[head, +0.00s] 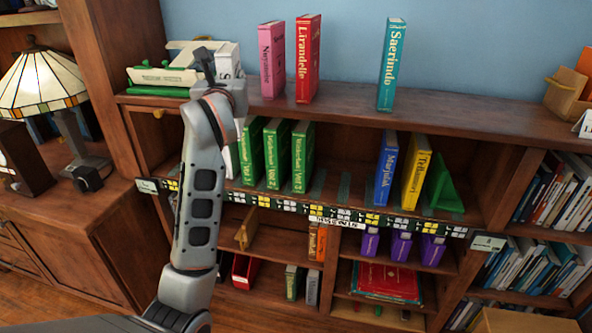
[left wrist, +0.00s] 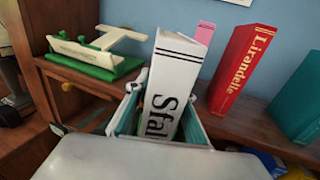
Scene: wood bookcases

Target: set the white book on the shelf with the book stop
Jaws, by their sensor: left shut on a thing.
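The white book (left wrist: 180,82) with black letters "Sfal" stands upright between the fingers of my left gripper (left wrist: 158,112), which is shut on it. In the head view, my left gripper (head: 207,68) is above the left part of the bookcase top, and a white patch (head: 229,62) behind it seems to be the book, mostly hidden. A green triangular book stop (head: 444,190) stands on the middle shelf (head: 335,205), right of a yellow book (head: 416,175) and a blue book (head: 386,170). My right gripper is not in view.
Pink (head: 271,60), red (head: 307,58) and teal (head: 392,64) books stand on the bookcase top. Green books (head: 275,155) stand on the middle shelf's left; bare shelf lies between them and the blue book. A green-and-white object (head: 160,80) and a lamp (head: 42,85) are left.

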